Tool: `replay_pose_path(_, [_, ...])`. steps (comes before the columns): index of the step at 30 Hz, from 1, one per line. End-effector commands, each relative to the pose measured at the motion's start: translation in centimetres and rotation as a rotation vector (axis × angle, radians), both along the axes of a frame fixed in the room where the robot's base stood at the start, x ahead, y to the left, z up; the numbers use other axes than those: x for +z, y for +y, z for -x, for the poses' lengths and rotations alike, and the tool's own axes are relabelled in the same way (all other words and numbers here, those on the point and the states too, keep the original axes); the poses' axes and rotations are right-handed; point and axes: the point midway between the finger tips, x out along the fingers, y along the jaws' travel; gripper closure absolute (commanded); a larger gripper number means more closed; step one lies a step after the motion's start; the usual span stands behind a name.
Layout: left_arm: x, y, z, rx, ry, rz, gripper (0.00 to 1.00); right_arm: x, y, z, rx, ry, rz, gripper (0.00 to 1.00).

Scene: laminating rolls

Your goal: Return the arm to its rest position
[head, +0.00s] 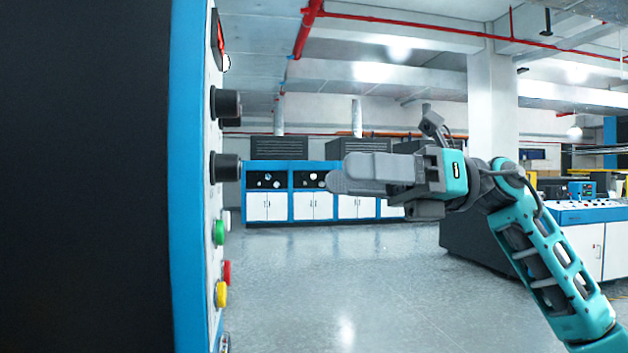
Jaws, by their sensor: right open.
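My right arm (555,265) comes in from the lower right and is bent at the elbow. My right gripper (345,178) is raised and points left towards the machine panel, with clear space between its fingertips and the panel. The fingers overlap from this angle, so the gap between them is hidden. Nothing shows held in it. My left gripper is not in view.
A tall machine with a dark side and blue edge (187,180) fills the left. Its panel carries black knobs (226,167), a green button (219,232), a red button (227,272) and a yellow button (221,294). Blue-and-white cabinets (310,205) stand behind; floor (345,290) is clear.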

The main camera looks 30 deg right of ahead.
Motion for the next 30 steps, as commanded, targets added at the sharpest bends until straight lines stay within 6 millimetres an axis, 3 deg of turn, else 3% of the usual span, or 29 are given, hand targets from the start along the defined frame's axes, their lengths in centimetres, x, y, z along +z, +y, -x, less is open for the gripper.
replay_pose_path(6, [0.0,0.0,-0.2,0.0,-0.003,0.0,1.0,-0.1,-1.2,0.3,0.0,0.0,0.0,0.44])
replay_pose_path(22, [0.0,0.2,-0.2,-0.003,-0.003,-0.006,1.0,-0.2,-1.1,0.2,0.003,0.006,-0.007,0.44])
replay_pose_path(26, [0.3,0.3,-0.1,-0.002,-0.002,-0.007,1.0,-1.0,-0.5,-0.8,0.03,0.072,-0.08,0.44])
replay_pose_path(30, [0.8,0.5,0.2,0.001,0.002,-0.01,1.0,-3.2,0.7,-3.3,0.07,0.237,-0.27,0.44])
